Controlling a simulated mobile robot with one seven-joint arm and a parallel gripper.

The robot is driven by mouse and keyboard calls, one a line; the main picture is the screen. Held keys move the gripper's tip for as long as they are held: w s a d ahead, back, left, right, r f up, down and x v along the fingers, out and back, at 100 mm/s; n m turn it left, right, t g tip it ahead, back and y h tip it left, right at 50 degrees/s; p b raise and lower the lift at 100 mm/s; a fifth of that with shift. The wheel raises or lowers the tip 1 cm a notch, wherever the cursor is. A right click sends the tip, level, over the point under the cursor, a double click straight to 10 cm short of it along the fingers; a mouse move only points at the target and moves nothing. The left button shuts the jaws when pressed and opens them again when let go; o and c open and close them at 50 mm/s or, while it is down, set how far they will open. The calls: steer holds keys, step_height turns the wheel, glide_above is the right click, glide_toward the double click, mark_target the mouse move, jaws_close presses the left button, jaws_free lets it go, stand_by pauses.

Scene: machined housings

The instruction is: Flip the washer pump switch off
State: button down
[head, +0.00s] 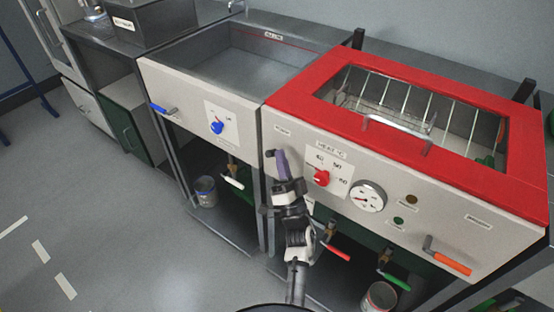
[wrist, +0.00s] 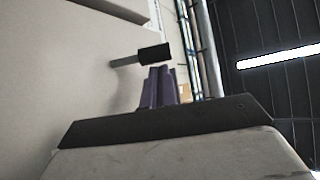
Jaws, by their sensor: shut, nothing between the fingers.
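A small toggle switch with a black tip (head: 269,153) sticks out of the pale front panel of the red-topped washer, at the panel's left end under a small label. In the wrist view the switch's black tip (wrist: 154,53) and its grey stem stand out from the panel, just beyond my fingers. My gripper (head: 281,157) has purple fingers, which are shut and empty. They are right beside the switch; I cannot tell whether they touch it. The fingers also show in the wrist view (wrist: 160,82). The label is too small to read.
Right of my gripper are a red heat knob (head: 321,178), a round gauge (head: 368,197) and an orange-handled lever (head: 447,262). Red and green valve handles sit below the panel. An open sink basin (head: 235,75) with a blue knob (head: 217,127) adjoins on the left. The left floor is clear.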

steer(key=shift+w+r, duration=0.25)
steer(key=shift+r, duration=0.05)
